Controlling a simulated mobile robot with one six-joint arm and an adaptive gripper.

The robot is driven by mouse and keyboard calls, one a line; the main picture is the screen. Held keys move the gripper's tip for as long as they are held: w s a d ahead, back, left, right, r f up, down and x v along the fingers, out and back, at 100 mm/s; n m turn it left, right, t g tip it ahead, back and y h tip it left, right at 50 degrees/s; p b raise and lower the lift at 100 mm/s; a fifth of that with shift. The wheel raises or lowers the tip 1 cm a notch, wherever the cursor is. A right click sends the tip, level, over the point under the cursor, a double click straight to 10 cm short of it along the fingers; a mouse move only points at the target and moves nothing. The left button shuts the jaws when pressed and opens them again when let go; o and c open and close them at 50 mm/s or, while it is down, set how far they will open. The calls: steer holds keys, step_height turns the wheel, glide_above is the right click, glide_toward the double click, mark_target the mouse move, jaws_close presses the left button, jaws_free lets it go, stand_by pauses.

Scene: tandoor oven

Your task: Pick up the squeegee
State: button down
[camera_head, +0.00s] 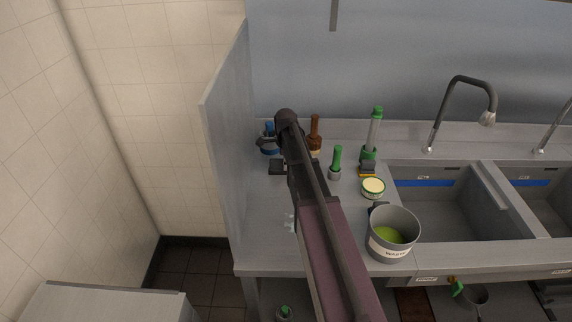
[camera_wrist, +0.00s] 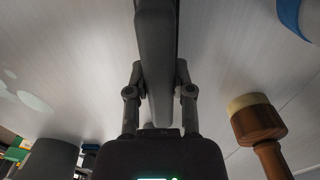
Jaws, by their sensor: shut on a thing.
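In the wrist view, my gripper (camera_wrist: 160,78) is shut with its two fingers on either side of a long dark grey piece, which I take to be the squeegee (camera_wrist: 155,35). It runs from the top edge of the picture down between the fingers toward the palm. Its far end is cut off by the picture's top edge. In the head view, my own arm hides most of the gripper and the squeegee over the left part of the steel counter (camera_head: 262,230). Whether the squeegee touches the counter cannot be told.
A blue item (camera_head: 268,142), green-handled brushes (camera_head: 336,160), a small tub (camera_head: 373,187) and a grey pot (camera_head: 393,230) stand around. A steel side panel (camera_head: 226,130) bounds the left; sinks (camera_head: 440,205) lie right.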

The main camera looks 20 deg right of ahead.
steer(key=shift+r+p, duration=1.4)
steer(key=shift+r, duration=0.15)
steer(key=s+d, duration=0.1)
steer(key=s, duration=0.4)
steer(key=s+d+r+p, duration=0.1)
steer(key=s, duration=0.4)
steer(key=s+d, duration=0.1)
steer(key=s, duration=0.4)
steer(key=shift+s+d+r+p, duration=0.3)
steer(key=shift+d+r+p, duration=0.05)
steer(key=shift+p, duration=0.05)
steer(key=c, duration=1.2)
jaws_free()
jaws_close()
step_height(320, 180, up, 9)
steer(key=p, duration=0.8)
steer(key=shift+p, duration=0.4)
steer(key=shift+f, duration=0.1)
